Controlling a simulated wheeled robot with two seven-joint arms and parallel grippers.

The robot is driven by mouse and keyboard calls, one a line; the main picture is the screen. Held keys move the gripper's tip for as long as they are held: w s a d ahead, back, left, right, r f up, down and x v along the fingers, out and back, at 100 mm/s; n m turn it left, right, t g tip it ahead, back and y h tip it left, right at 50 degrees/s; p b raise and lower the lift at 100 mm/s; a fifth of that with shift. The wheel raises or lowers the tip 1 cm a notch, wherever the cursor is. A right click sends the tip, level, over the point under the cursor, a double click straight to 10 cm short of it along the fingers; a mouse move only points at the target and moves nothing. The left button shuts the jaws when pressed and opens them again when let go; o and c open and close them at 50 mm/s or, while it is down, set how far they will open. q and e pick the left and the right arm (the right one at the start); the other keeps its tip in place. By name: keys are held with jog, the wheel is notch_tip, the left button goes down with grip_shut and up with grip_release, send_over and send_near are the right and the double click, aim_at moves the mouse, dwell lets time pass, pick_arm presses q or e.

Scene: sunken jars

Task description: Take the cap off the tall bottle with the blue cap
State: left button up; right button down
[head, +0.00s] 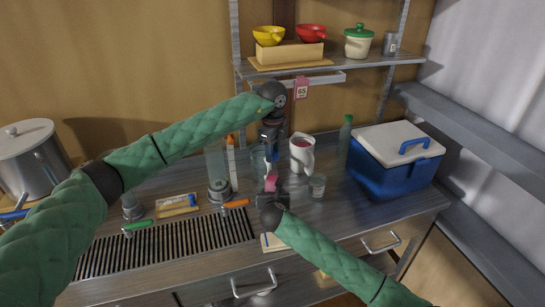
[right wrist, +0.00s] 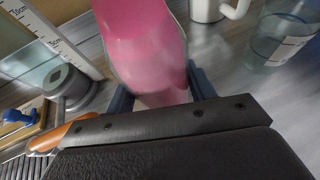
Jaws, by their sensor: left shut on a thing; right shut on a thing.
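The tall bottle (head: 270,183) stands at the middle of the counter, with pink content low in its clear body. In the right wrist view the bottle (right wrist: 143,45) fills the space between the fingers. My right gripper (head: 270,192) is shut on its lower part from the front. My left gripper (head: 271,152) points down at the bottle's top and is shut on the blue cap, mostly hidden by the fingers. I cannot tell whether the cap still sits on the neck.
A white jug (head: 302,158) and a small glass (head: 317,186) stand close on the right. A green-capped bottle (head: 345,132) and a blue cooler (head: 390,172) are farther right. A glass cylinder (head: 216,165), an orange-handled tool (head: 236,203) and a slotted grate (head: 165,246) are left.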

jog(key=shift+c, duration=2.2)
grip_release()
